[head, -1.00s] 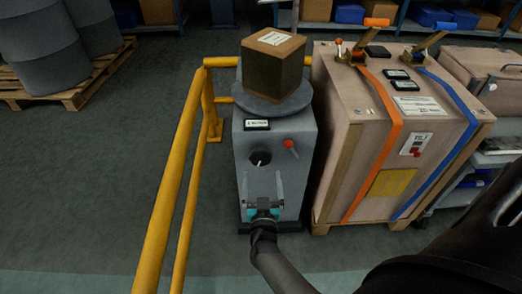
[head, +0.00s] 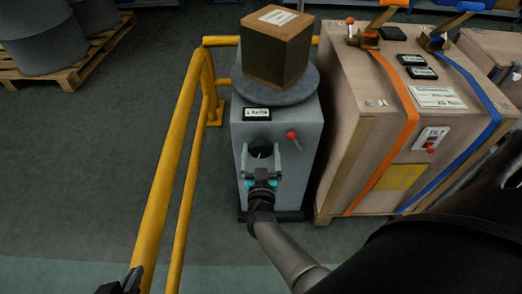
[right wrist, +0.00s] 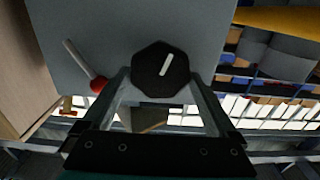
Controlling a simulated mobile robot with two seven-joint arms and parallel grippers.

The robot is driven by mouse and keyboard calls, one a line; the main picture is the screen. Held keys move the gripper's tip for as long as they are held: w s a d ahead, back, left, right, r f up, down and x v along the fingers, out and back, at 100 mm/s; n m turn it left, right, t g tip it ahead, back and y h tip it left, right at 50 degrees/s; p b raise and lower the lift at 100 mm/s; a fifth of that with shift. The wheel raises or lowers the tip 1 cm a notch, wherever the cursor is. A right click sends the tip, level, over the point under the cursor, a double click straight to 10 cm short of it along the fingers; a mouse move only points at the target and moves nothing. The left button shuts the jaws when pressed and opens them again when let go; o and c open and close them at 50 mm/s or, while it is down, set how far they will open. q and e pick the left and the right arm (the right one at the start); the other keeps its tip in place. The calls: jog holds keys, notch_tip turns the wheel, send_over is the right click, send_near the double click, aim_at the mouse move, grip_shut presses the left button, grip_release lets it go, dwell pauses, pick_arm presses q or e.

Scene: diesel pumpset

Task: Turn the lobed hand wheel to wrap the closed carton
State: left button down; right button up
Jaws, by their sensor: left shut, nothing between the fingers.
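The lobed hand wheel (right wrist: 160,70) is a black, blunt-cornered disc with a white line on the grey machine's front. In the head view, the hand wheel (head: 260,147) is partly hidden by my right gripper. My right gripper (head: 261,153) is open in front of it. In the right wrist view, its fingers (right wrist: 160,82) lie either side of the wheel; contact cannot be told. The closed brown carton (head: 277,52) stands on the round grey turntable (head: 262,90) atop the machine. My left gripper (head: 123,283) is shut at the bottom left, far from the wheel.
A red-knobbed lever (head: 293,136) sits right of the wheel and also shows in the wrist view (right wrist: 98,84). A yellow rail (head: 165,180) runs along the left. A large strapped crate (head: 365,130) stands close on the right.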

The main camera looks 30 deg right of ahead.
jog(key=c, duration=0.9)
jog(key=shift+m, duration=0.3)
jog(key=m, duration=0.2)
jog(key=shift+d+m, duration=0.1)
jog(key=shift+m, duration=0.2)
jog(key=m, duration=0.3)
jog(key=shift+s+d+m, duration=0.1)
jog(key=shift+m, duration=0.3)
jog(key=m, duration=0.2)
jog(key=shift+f+m, duration=0.1)
jog(key=shift+m, duration=0.5)
pick_arm(q)
jog(key=shift+w+d+t+h+b, duration=0.3)
jog(key=shift+w+d+t+b, duration=0.15)
jog(key=shift+d+t, duration=0.3)
pick_arm(e)
jog(key=shift+d+f+m, duration=0.1)
jog(key=shift+m, duration=1.2)
pick_arm(q)
jog(key=shift+d, duration=0.1)
pick_arm(e)
jog(key=shift+m, duration=0.3)
